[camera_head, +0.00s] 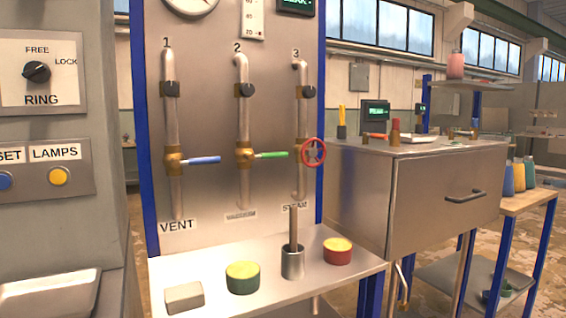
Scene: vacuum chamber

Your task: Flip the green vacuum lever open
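The green lever (271,155) sits on the middle pipe (243,110), under the number 2. It points right, roughly level, from a brass valve body (245,156). The label below this pipe is too small to read. A blue lever (205,160) on pipe 1, above the VENT label, also points right. A red handwheel (314,152) is on pipe 3, just right of the green lever's tip, with a small gap between them. My gripper is not in view.
Below the panel, a metal shelf (215,305) holds a grey block (184,297), a green-and-yellow round piece (243,277), a metal cup with a rod (292,262) and a red-and-yellow round piece (338,250). A steel cabinet (420,205) stands right. A grey control housing (60,235) stands left.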

